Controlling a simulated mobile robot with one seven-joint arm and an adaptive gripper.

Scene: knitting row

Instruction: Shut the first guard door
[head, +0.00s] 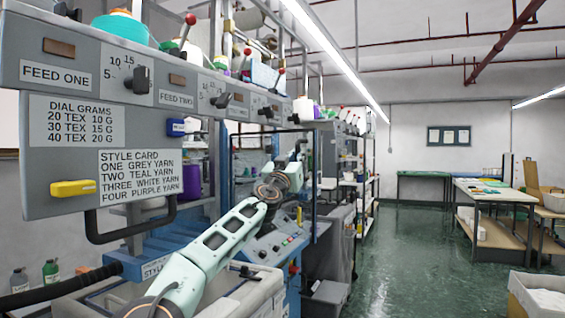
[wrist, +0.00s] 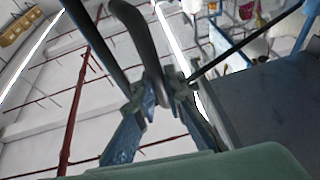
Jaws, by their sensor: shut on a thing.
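My gripper (wrist: 162,88) is shut on a dark curved handle (wrist: 143,35) in the wrist view. The fingers close around the bar from both sides. In the head view my arm reaches forward to the knitting machine, and my gripper (head: 300,150) is small and partly hidden by my wrist. A thin dark door frame (head: 262,132) stands there, apparently the first guard door, standing out from the machine front. Its panel looks clear, and its lower part is hidden behind my arm. I cannot tell its exact angle.
A grey feed panel (head: 75,130) with labels and a black loop handle (head: 130,228) is close on the left. A blue control console (head: 270,250) stands below my wrist. A grey bin (head: 325,300) stands on the floor. The green aisle (head: 400,260) to the right is clear.

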